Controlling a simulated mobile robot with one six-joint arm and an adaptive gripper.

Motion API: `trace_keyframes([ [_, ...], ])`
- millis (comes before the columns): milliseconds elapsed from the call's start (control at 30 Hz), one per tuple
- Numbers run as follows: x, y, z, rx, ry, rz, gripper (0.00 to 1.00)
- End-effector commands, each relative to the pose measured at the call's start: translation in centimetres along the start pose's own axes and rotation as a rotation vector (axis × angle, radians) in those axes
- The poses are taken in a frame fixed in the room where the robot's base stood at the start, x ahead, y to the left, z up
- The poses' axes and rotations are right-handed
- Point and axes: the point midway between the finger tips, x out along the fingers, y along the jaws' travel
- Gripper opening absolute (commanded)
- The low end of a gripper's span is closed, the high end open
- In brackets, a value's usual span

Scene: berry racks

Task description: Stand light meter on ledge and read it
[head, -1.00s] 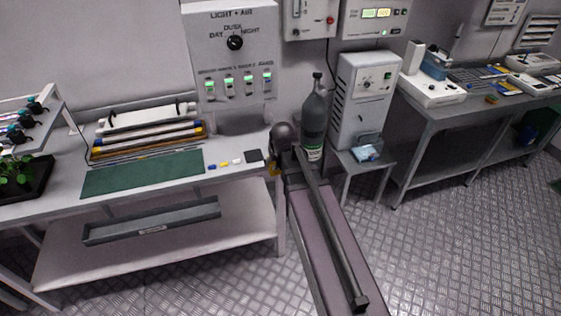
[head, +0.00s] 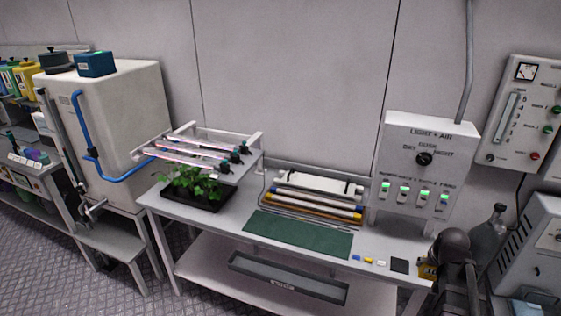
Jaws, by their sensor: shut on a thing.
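My gripper (head: 433,266) is at the lower right in the head view, by the bench's right end and largely hidden by my dark arm. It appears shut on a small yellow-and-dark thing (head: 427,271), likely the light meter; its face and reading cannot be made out. No ledge can be told for certain. A lamp rack (head: 258,141) with several lit tubes stands over a black tray (head: 182,222) of green plants at the bench's left end. The light and air control box (head: 432,128) has a day-dusk-night dial (head: 424,159) and several green-lit switches.
The bench (head: 230,221) carries a green mat (head: 297,235), rolled tubes (head: 317,203), small coloured pieces and a black square (head: 399,265). A long grey trough (head: 287,279) lies on the shelf below. A large cream tank (head: 115,120) with a blue hose stands left. Open floor lies front left.

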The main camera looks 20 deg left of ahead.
Motion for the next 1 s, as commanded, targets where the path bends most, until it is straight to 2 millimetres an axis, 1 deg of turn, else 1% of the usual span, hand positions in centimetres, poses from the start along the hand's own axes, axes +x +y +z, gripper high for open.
trace_keyframes([
  [33, -1.6, 0.0, -0.7, 0.000, 0.000, 0.000, 0.25],
  [100, -2.7, 0.0, -1.1, 0.000, 0.000, 0.000, 0.25],
  [300, -5.0, 0.0, -2.1, 0.000, 0.000, 0.000, 0.25],
  [400, -5.7, 0.0, -2.4, 0.000, 0.000, 0.000, 0.25],
  [567, -6.2, 0.0, -2.5, 0.000, 0.000, 0.000, 0.25],
  [1000, -6.1, 0.0, -2.5, 0.000, 0.000, 0.000, 0.25],
])
